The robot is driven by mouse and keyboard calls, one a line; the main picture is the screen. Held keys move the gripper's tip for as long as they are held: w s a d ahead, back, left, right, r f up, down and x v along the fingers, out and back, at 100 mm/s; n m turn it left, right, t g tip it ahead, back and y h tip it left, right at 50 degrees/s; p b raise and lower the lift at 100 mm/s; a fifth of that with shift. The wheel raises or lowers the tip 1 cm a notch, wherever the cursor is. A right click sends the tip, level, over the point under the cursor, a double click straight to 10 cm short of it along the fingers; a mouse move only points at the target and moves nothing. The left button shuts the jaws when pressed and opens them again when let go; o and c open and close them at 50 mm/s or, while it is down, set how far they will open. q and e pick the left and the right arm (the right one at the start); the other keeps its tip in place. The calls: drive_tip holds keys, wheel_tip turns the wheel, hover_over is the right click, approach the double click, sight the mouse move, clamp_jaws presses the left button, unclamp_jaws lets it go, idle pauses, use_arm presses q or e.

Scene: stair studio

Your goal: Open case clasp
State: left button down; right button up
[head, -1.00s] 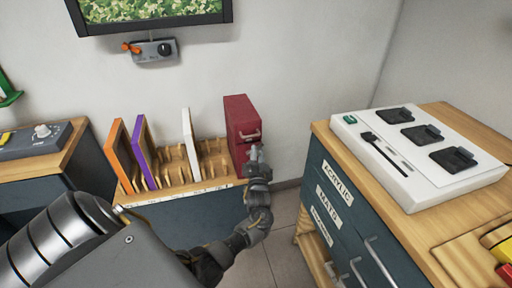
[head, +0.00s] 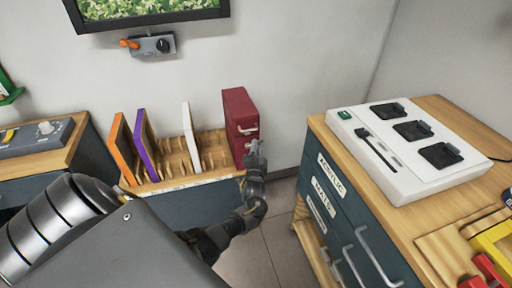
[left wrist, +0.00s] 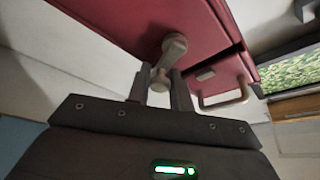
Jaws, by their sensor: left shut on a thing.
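The dark red case (head: 238,118) stands upright at the right end of the slotted rack, against the wall in the head view. It fills the top of the left wrist view (left wrist: 120,20). A grey clasp lever (left wrist: 174,45) sticks out from its face, and a handle (left wrist: 226,98) is beside it. My left gripper (left wrist: 160,84) is shut on the end of the clasp lever. In the head view the left gripper (head: 255,150) is at the case's front face, small and partly merged with the clasp. My right gripper is not in view.
The wooden rack (head: 208,180) holds orange, purple and white panels left of the case. A teal drawer cabinet (head: 345,205) with a white device (head: 395,150) on top stands at right. A monitor (head: 150,12) and a small control box (head: 152,45) are on the wall.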

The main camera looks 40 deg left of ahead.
use_arm(q)
drive_tip(key=shift+d+f, duration=0.15)
drive_tip(key=shift+d, duration=0.05)
drive_tip(key=c, duration=1.4)
unclamp_jaws()
drive_tip(key=shift+w, duration=0.15)
drive_tip(key=shift+o, duration=0.2)
drive_tip(key=shift+a, duration=0.1)
drive_tip(key=shift+s, duration=0.3)
drive_tip(key=v, duration=1)
drive_tip(key=shift+d, duration=0.25)
drive_tip(key=shift+s+f, duration=0.1)
